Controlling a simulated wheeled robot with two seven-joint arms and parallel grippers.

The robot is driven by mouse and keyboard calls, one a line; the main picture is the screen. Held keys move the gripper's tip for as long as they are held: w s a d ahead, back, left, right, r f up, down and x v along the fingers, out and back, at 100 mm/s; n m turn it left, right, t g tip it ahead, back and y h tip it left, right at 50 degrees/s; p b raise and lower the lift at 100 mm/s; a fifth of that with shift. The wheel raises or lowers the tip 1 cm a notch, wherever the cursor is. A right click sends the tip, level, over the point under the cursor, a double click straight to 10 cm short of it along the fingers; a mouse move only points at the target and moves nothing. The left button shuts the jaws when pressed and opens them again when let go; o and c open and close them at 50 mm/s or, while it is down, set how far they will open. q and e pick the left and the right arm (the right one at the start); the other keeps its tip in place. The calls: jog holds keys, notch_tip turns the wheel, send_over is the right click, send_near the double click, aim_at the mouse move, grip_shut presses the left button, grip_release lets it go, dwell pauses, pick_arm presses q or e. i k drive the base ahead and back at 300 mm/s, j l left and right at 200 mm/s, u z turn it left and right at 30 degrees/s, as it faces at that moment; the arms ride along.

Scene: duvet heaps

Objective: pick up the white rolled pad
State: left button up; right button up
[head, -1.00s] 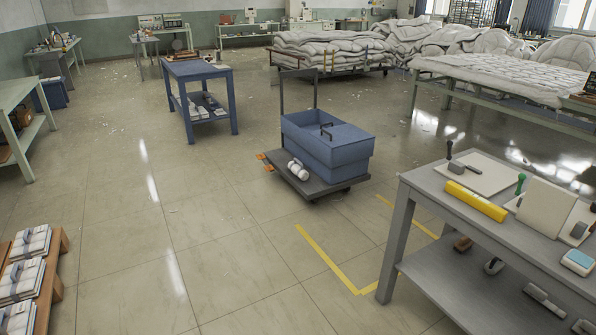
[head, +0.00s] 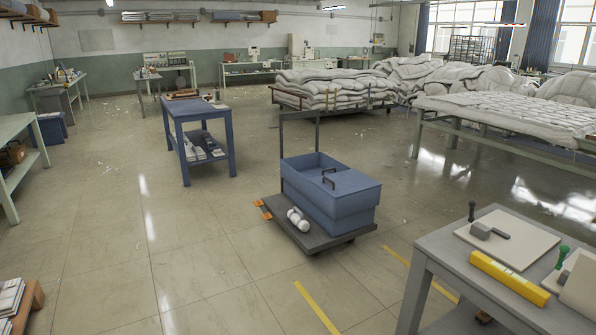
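The white rolled pad (head: 298,219) lies on the left part of the dark flat trolley (head: 320,240), beside a blue bin (head: 330,192). It looks like a short white roll with banded sections. No gripper of mine shows in the head view, and nothing is seen touching the pad.
A grey table (head: 437,256) with a yellow bar (head: 509,278) and boards stands at the front right. A blue table (head: 204,111) stands behind the trolley to the left. Duvet heaps (head: 335,88) lie at the back. The floor left of the trolley is clear.

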aim_at(296, 215)
jog(key=i+l+z, duration=0.1)
jog(key=i, duration=2.15)
jog(key=i+z, duration=0.15)
jog(key=i, duration=2.15)
